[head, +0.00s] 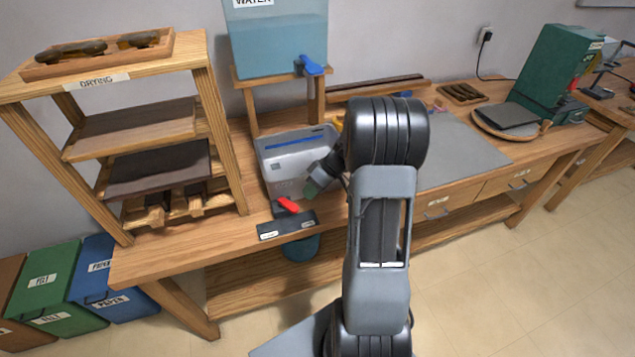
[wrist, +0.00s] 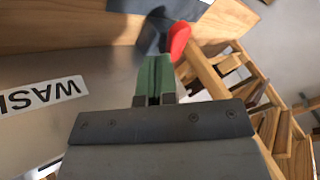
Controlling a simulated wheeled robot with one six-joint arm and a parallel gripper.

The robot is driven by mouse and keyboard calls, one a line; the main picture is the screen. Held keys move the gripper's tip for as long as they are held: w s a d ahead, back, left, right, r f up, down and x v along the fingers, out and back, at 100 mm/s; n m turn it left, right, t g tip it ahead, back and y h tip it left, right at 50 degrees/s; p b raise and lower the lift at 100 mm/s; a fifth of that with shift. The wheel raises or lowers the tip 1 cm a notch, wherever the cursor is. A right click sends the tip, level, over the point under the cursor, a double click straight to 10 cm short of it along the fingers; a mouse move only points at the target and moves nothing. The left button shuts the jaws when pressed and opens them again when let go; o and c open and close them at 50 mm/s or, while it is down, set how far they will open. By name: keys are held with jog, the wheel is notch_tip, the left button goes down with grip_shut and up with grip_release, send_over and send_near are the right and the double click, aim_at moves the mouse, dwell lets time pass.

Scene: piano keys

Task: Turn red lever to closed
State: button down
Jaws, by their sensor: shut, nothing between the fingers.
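The red lever (head: 288,205) is mounted at the back of a black plate (head: 287,225) on the front of the wooden bench. The plate has two small white labels, too small to read here. My gripper (head: 311,188) is in front of the grey tub, just above and right of the lever. In the wrist view its green fingertips (wrist: 157,72) are together with nothing between them. The rounded red lever end (wrist: 180,41) shows just beyond and slightly right of the fingertips. I cannot tell whether they touch it.
The grey tub (head: 287,150), labelled WASH in the wrist view (wrist: 40,95), stands close behind my gripper. A wooden drying rack (head: 230,140) stands left, and a water tank (head: 277,40) with a blue tap (head: 311,65) is above. A grey mat (head: 465,145) lies right.

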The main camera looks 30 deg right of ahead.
aim_at(288, 206)
jog(key=shift+x, duration=2)
jog(key=shift+d, duration=0.1)
